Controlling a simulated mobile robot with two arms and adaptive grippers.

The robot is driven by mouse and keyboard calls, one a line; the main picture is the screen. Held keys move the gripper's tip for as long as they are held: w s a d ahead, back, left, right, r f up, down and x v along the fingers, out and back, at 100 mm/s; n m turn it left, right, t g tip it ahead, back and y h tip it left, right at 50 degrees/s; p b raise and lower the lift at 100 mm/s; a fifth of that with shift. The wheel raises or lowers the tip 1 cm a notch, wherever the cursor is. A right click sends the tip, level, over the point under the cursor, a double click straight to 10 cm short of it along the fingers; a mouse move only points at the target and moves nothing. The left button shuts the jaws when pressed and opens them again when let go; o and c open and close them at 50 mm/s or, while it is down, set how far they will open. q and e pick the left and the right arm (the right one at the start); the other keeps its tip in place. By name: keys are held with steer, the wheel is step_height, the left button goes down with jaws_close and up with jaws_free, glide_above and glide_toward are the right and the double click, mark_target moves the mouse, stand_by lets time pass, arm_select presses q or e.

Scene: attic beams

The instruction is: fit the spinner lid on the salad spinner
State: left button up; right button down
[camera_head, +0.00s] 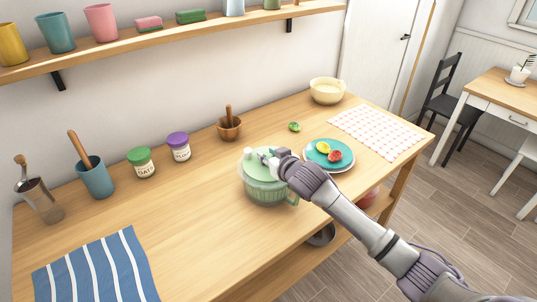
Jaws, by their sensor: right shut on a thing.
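The salad spinner (266,193) is a pale green bowl with a side handle at its lower right, standing near the front edge of the wooden table. The light green spinner lid (257,172) is over the spinner's mouth and looks about level. I cannot tell whether it is fully seated or slightly above the rim. My right gripper (270,158) is shut on the spinner lid at its top, and its fingers hide part of the lid. A small whitish knob shows at the lid's left. My left gripper is not in view.
A mortar (229,132), two lidded jars and utensil cups stand behind and left. A striped cloth (97,270) lies front left. The table's middle left is clear.

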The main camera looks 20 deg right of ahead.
stand_by(0.3)
steer(key=c, duration=0.8)
jaws_free()
steer(key=shift+f, duration=0.1)
steer(key=v, duration=1.2)
